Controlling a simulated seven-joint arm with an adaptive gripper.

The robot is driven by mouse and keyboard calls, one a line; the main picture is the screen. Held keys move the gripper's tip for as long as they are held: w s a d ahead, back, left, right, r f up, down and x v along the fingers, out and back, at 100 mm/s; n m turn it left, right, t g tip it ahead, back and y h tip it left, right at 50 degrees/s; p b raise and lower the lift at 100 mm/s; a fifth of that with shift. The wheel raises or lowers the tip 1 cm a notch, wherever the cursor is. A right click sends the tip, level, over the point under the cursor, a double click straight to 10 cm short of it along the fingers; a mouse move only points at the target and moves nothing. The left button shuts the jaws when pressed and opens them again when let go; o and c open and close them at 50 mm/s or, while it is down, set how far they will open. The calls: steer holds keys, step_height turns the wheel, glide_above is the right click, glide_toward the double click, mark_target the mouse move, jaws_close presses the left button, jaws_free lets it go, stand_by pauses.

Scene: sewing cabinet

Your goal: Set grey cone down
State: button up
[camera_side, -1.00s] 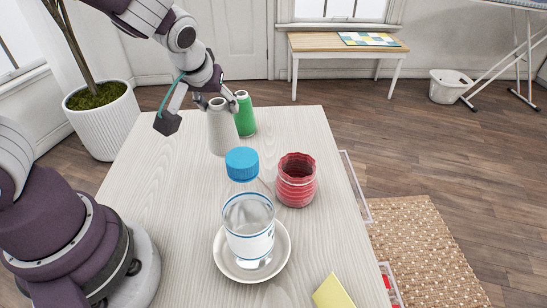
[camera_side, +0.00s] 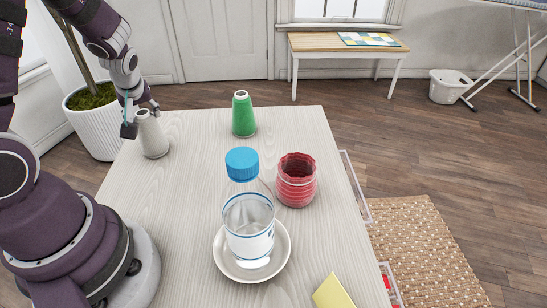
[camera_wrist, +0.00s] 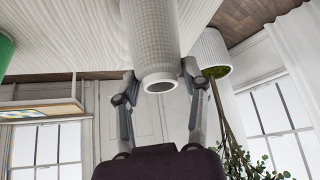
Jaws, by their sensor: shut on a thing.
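The grey cone (camera_side: 153,137) is a thread cone at the back left of the table, near its left edge. It looks upright or slightly tilted, and I cannot tell whether its base touches the tabletop. My gripper (camera_side: 143,112) is shut on the cone near its top. In the wrist view the cone (camera_wrist: 150,35) sits between the two fingers of my gripper (camera_wrist: 158,82), its hollow narrow end toward the camera.
A green thread cone (camera_side: 243,115) stands at the back of the table (camera_side: 190,185). A blue-capped bottle (camera_side: 242,165), a red ribbed jar (camera_side: 296,180), and a glass (camera_side: 249,228) on a saucer (camera_side: 226,258) stand nearer. A potted plant (camera_side: 98,130) is beyond the left edge. The back left tabletop is clear.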

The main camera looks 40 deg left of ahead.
steer(key=shift+f, duration=0.15)
steer(key=o, duration=1.2)
steer(key=shift+r, duration=0.3)
steer(key=v, duration=1.2)
steer(key=d+r+m+t+h, duration=0.1)
steer(key=d+m+h, duration=0.1)
steer(key=d+m, duration=0.2)
steer(key=s+d+m+t+h, duration=0.1)
steer(key=d+m+h, duration=0.1)
steer(key=d+m, duration=0.3)
steer(key=s+d+r+m+t+h, duration=0.1)
steer(key=d+m+h, duration=0.1)
steer(key=d+m, duration=0.3)
steer(key=shift+s+d+r, duration=0.2)
steer(key=shift+s+r, duration=0.05)
steer(key=shift+r, duration=0.05)
